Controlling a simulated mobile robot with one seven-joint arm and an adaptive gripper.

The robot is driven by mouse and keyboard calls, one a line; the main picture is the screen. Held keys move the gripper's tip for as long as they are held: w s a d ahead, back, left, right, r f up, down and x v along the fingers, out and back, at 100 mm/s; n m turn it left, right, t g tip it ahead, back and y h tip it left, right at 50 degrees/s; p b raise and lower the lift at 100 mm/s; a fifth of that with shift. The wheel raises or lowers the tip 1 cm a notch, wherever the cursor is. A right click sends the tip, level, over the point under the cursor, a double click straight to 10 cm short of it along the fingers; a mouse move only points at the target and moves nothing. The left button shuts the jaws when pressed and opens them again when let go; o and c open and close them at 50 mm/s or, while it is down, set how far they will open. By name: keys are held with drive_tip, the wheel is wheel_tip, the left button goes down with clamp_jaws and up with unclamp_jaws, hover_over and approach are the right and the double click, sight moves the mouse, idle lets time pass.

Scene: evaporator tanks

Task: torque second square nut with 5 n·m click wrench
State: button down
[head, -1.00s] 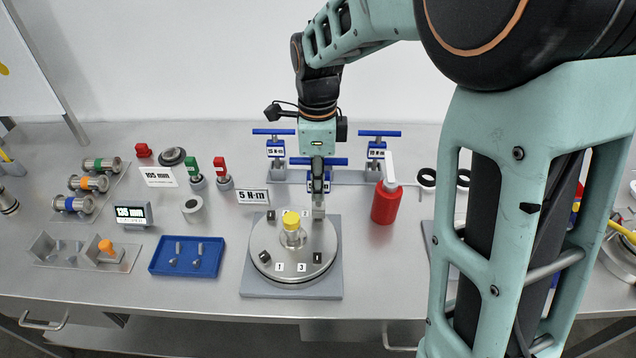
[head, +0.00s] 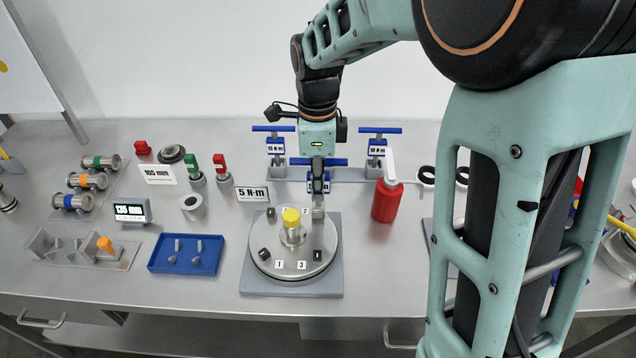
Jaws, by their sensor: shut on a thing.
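My gripper (head: 318,158) is shut on a blue T-handled click wrench (head: 338,162) above the back right of a round plate. The wrench's label is partly hidden, so I cannot read its torque. Its lower end reaches the plate near the number 2 label (head: 306,211); contact with the second square nut is hidden. The round metal plate (head: 283,271) has number labels and a yellow-capped centre post (head: 291,217). Other dark square nuts show at the back left (head: 271,213), front left (head: 264,254) and front right (head: 319,256).
Wrenches marked 15 N·m (head: 275,150) and 10 N·m (head: 377,150) stand in a rack behind. A red bottle (head: 386,203) stands close on the right. A 5 N·m sign (head: 252,197) and a blue tray (head: 187,267) are left. My arm fills the right.

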drive_tip(key=shift+f, duration=0.3)
idle(0.5)
drive_tip(key=shift+m, duration=1.3)
drive_tip(key=shift+m, duration=1.2)
drive_tip(key=shift+w+m, duration=0.1)
drive_tip(key=shift+m, duration=1.2)
